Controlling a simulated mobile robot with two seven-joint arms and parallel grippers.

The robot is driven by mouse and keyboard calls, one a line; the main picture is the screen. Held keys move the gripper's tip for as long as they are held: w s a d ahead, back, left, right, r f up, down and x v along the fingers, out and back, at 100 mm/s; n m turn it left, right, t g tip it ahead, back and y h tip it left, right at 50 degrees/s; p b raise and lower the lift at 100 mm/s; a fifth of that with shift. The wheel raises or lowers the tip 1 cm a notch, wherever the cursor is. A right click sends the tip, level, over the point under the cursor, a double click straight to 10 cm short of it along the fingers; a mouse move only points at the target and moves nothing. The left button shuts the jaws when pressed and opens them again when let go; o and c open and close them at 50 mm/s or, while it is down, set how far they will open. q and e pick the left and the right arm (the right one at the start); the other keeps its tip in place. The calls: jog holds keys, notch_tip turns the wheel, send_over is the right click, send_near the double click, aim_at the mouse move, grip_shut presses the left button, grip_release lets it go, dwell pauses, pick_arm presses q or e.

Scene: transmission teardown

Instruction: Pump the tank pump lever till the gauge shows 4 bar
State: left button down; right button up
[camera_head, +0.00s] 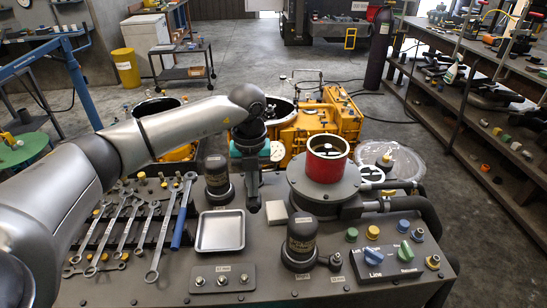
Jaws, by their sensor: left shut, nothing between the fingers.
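My left gripper (253,205) reaches in from the left and points down over the dark bench, between the metal tray and the grey round housing. Its fingers are shut with nothing held. A round open tank (279,112) stands behind the bench, partly hidden by my left arm. I cannot make out for sure which part is the pump lever. No gauge dial can be read at this size. My right gripper is not in view.
The bench carries several wrenches (160,241), a metal tray (220,231), black canisters (301,240), a red-topped grey housing (327,166) and a switch box (387,262). Yellow machinery (322,122) stands behind. Shelving (475,105) lines the right; open floor lies between.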

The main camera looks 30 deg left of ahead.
aim_at(253, 201)
pick_arm(q)
jog(key=shift+f+b, duration=1.5)
jog(key=shift+f, duration=1.05)
notch_tip(253, 201, up, 8)
jog(key=p, duration=0.6)
jog(key=shift+p, duration=0.35)
jog(key=shift+f, duration=0.1)
notch_tip(253, 201, down, 8)
jog(key=b, duration=0.5)
jog(key=shift+b, duration=0.3)
notch_tip(253, 201, up, 8)
jog(key=p, duration=0.6)
jog(key=shift+r+p, duration=0.2)
jog(key=shift+p, duration=0.2)
jog(key=shift+f, duration=0.25)
